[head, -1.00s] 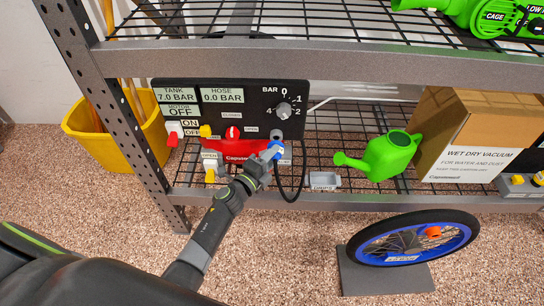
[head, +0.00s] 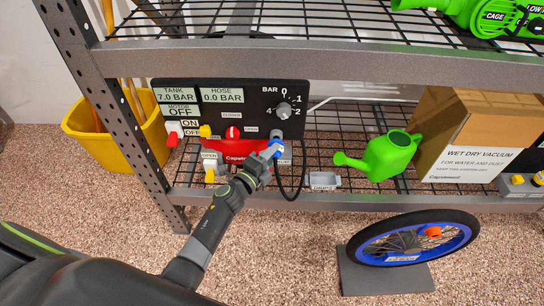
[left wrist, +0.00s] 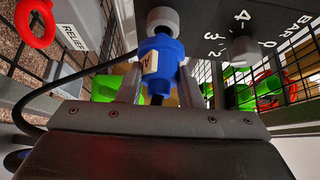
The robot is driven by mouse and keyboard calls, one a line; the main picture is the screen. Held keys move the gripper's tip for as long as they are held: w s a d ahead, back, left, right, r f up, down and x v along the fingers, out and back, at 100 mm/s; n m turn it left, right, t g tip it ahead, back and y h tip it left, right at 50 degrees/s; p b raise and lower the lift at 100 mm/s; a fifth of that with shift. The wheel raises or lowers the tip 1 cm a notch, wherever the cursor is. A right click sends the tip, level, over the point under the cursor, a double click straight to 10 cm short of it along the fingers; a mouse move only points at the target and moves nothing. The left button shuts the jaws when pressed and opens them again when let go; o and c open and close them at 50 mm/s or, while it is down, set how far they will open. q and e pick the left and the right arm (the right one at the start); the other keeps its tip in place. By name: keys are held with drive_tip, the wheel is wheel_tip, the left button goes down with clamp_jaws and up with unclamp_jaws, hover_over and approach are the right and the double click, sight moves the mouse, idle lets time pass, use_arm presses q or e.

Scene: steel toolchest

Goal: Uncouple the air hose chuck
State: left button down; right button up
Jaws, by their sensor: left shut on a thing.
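The blue air hose chuck (head: 274,148) is at the lower right of the black compressor panel (head: 245,97). In the left wrist view the chuck (left wrist: 162,60) sits between my two fingers, just beside a round grey fitting (left wrist: 162,19). I cannot tell whether the two are locked together. My left gripper (head: 268,156) is shut on the chuck. The black hose (head: 303,170) hangs in a loop to the right of it and also shows in the left wrist view (left wrist: 50,92). The panel reads tank 7.0 bar, hose 0.0 bar, motor off. My right gripper is out of view.
A small grey tray (head: 324,180) and a green watering can (head: 388,156) stand to the right on the wire shelf. A cardboard box (head: 470,130) is beyond them. A wheel (head: 412,238) stands on the floor in front. A steel post (head: 110,100) rises at left.

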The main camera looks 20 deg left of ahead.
use_arm(q)
drive_tip(key=shift+w+a+b, duration=0.15)
drive_tip(key=shift+w+a, duration=0.05)
drive_tip(key=shift+w, duration=0.35)
drive_tip(key=shift+w+a+b, duration=0.15)
drive_tip(key=shift+w, duration=0.4)
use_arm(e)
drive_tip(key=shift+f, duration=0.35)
use_arm(q)
drive_tip(key=c, duration=0.9)
unclamp_jaws()
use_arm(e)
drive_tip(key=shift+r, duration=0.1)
use_arm(q)
drive_tip(key=shift+p+v, duration=0.9)
drive_tip(key=shift+v, duration=7.85)
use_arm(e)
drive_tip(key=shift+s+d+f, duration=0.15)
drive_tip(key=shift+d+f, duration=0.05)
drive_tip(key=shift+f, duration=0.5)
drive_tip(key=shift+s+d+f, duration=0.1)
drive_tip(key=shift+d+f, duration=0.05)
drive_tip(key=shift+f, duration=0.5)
use_arm(q)
drive_tip(key=shift+a, duration=0.1)
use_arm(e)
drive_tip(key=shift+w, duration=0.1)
